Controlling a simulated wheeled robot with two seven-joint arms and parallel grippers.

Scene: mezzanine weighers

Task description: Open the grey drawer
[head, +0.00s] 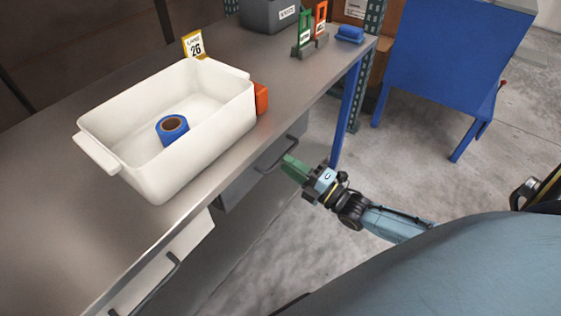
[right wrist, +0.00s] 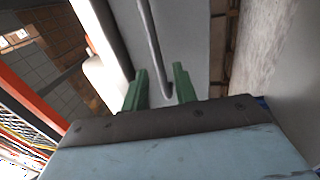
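The grey drawer (head: 240,188) is under the bench top, in the middle of the head view, and looks shut. Its dark bar handle (head: 268,168) runs along its front. In the right wrist view the drawer front (right wrist: 185,30) is pale grey and the handle (right wrist: 151,38) comes down between the fingers. My right gripper (head: 288,164) has green fingers and is at the far end of the handle. In the right wrist view the fingers (right wrist: 160,70) are apart, one on each side of the bar, with gaps visible. My left gripper is not in view.
A white drawer (head: 165,265) with its own handle is nearer along the bench. On the bench top (head: 45,210) stand a white tub (head: 190,160) with a blue tape roll (head: 172,127) inside and an orange object (head: 261,98). A blue bench leg (head: 345,115) is beyond my right gripper.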

